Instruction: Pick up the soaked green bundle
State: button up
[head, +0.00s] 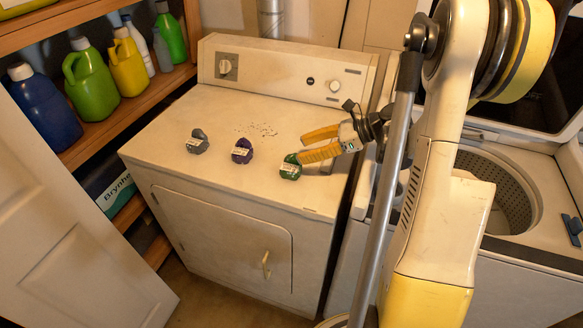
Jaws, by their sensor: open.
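The green bundle (290,168) is a small dark green lump with a pale label, lying on the dryer top (225,168) near its front right. My gripper (302,147) has yellow fingers and reaches in from the right. It is open, with its fingertips just above and behind the green bundle. The lower finger overlaps the bundle's upper right edge in the picture, and I cannot tell whether they touch. Nothing shows between the fingers.
A purple bundle (242,151) and a grey bundle (197,141) lie to the left on the dryer. An open washer with a drum (492,190) stands to the right. Shelves with several bottles (91,80) are at left, and a white door (70,215) stands in front.

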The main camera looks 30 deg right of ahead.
aim_at(296, 152)
jog(key=b+x, duration=0.1)
jog(key=x, duration=0.3)
jog(key=shift+a+f+b, duration=0.25)
jog(key=shift+b, duration=0.05)
jog(key=shift+r, duration=0.1)
jog(key=shift+c, duration=0.2)
jog(key=shift+s, duration=0.1)
grip_shut()
